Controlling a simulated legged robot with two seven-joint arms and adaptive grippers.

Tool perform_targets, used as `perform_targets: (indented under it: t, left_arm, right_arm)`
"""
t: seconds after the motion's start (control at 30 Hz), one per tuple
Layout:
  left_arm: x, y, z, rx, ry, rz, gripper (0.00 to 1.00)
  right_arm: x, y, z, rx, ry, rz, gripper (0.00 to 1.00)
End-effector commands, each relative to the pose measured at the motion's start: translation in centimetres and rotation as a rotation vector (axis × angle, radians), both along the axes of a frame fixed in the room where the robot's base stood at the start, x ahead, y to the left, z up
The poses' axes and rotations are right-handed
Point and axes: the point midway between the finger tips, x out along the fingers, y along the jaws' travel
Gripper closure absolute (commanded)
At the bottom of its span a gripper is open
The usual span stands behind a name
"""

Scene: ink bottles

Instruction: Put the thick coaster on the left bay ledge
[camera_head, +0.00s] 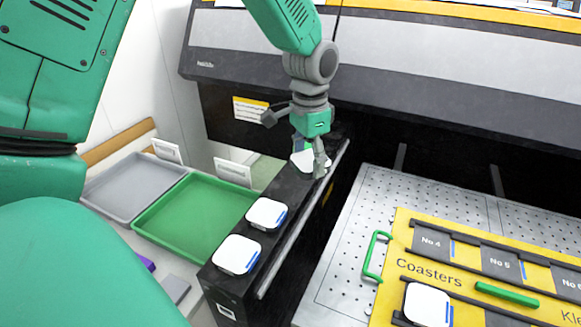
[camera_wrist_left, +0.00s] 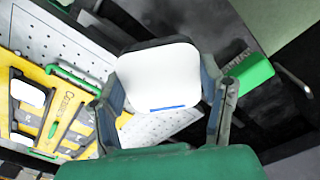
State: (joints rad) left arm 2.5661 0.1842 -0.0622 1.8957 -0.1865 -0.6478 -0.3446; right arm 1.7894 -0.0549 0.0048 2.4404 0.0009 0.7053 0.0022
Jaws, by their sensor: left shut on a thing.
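My left gripper (camera_head: 312,160) is shut on a white rounded-square coaster (camera_head: 299,161) over the far end of a black ledge (camera_head: 252,238). The left wrist view shows the same coaster (camera_wrist_left: 158,78), with a blue mark near one edge, between the two fingers of the left gripper (camera_wrist_left: 165,98). I cannot tell whether it touches the ledge. Two similar white coasters, a middle one (camera_head: 267,213) and a near one (camera_head: 237,254), lie on the ledge nearer to me. Which coaster is thicker is hard to tell. My right gripper is not in view.
A green tray (camera_head: 195,215) and a grey tray (camera_head: 130,185) stand left of the ledge. On the right, a yellow board (camera_head: 400,238) marked "Coasters" lies on a perforated plate (camera_head: 345,250), with another white coaster (camera_head: 428,304) on it. A dark machine front rises behind the ledge.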

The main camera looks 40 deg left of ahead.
Motion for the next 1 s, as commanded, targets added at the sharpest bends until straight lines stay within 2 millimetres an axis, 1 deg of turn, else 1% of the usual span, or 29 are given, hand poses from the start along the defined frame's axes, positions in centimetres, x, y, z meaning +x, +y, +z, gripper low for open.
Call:
perform_targets:
  t: [0.03, 0.1, 0.2, 0.27, 0.4, 0.5, 0.67, 0.9, 0.97, 1.0]
  left_arm:
    - [0.2, 1.7, 1.1, -0.003, -0.001, -0.034, 0.81]
    - [0.3, 3.5, 1.7, -0.005, 0.001, -0.083, 0.81]
    - [0.2, 4.8, 1.7, -0.004, 0.008, -0.125, 0.81]
    - [0.1, 5.0, 0.9, -0.003, 0.013, -0.136, 0.81]
    - [0.1, 4.9, -1.8, -0.002, 0.014, -0.14, 0.81]
    - [0.1, 5.0, -3.3, -0.003, 0.011, -0.14, 0.81]
    - [0.1, 5.3, -4.5, -0.005, 0.009, -0.139, 0.81]
    - [0.1, 5.3, -7.7, -0.006, 0.01, -0.138, 0.81]
    - [0.2, 5.2, -8.0, -0.005, 0.008, -0.138, 0.81]
    - [0.2, 5.2, -8.0, -0.005, 0.007, -0.139, 0.87]
  right_arm:
    - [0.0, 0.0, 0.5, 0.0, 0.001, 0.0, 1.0]
    - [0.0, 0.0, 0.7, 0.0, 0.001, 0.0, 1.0]
    - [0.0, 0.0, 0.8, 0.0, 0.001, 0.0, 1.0]
    - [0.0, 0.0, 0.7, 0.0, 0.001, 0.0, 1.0]
    - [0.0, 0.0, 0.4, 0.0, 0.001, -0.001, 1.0]
    - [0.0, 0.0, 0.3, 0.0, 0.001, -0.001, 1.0]
    - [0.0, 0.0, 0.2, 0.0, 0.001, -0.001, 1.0]
    - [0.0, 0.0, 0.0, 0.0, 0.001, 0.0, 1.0]
    - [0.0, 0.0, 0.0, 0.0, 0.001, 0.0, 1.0]
    - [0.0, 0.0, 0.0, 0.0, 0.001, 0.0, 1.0]
